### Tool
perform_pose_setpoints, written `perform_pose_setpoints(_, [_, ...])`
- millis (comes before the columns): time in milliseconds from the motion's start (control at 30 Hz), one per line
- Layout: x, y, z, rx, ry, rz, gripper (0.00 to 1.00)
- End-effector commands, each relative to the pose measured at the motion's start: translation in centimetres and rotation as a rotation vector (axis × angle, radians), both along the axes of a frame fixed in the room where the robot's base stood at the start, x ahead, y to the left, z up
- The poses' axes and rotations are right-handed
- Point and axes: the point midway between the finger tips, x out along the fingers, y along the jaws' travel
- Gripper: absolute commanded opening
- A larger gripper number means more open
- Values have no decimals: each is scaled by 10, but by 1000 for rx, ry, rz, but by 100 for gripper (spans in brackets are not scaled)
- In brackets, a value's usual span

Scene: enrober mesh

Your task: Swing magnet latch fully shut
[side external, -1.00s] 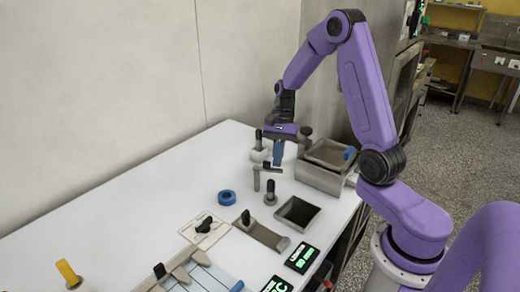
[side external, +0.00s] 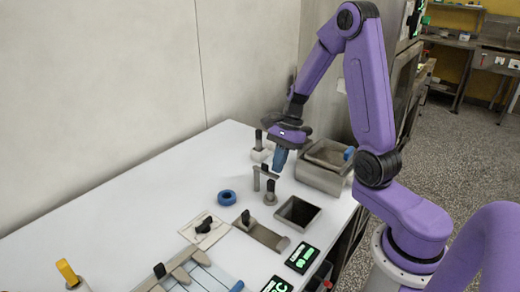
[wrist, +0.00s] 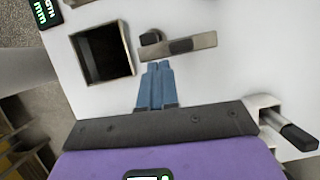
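A grey swing bar with a dark block on top (side external: 266,171) sits on a thin post; it looks like the magnet latch, though nothing labels it. In the wrist view the bar (wrist: 180,46) lies just beyond my fingertips. A short black-topped post (side external: 270,191) stands near the bar's free end, and its black top (wrist: 150,37) shows beside the bar in the wrist view. My gripper (side external: 278,170) points down with its blue fingers together and nothing visible between them. The fingertips (wrist: 157,65) are at or very near the bar's side; contact is unclear.
An open dark square bin (side external: 297,212) stands in front, with a grey box (side external: 322,180) behind it. A white block with a black handle (side external: 260,153) is behind the bar. A blue ring (side external: 227,197) lies left.

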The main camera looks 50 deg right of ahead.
Motion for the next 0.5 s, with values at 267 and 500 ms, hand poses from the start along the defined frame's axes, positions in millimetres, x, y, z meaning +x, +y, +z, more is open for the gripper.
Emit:
perform_pose_setpoints(267, [0, 0, 0, 0, 0, 1, 0])
perform_pose_setpoints(500, [0, -13, 0, 0, -1, -2, 0])
